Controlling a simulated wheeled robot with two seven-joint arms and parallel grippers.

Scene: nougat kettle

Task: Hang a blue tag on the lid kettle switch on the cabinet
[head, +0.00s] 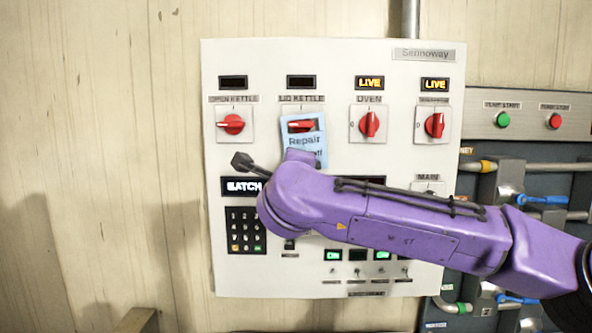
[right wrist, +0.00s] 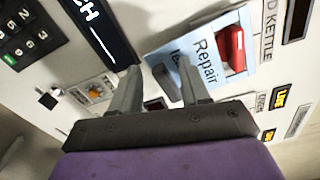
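The light blue tag (head: 318,143), with "Repair" printed on it, lies against the white cabinet (head: 222,282) at the lid kettle switch (head: 300,126). The red switch handle is turned sideways and shows through the tag's upper opening. In the right wrist view the tag (right wrist: 205,52) appears around the red handle (right wrist: 233,45). My right gripper (right wrist: 160,67) is at the tag's lower end. Its two fingers are apart, with panel visible between them; one finger overlaps the tag's lower part. In the head view my purple arm hides these fingers. My left gripper is in neither view.
The open kettle switch (head: 231,125) is left of the tag, the oven switch (head: 370,124) right of it. A keypad (head: 245,230) sits below. Pipes with blue handles (head: 545,200) are at the right. The wall left of the cabinet is bare.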

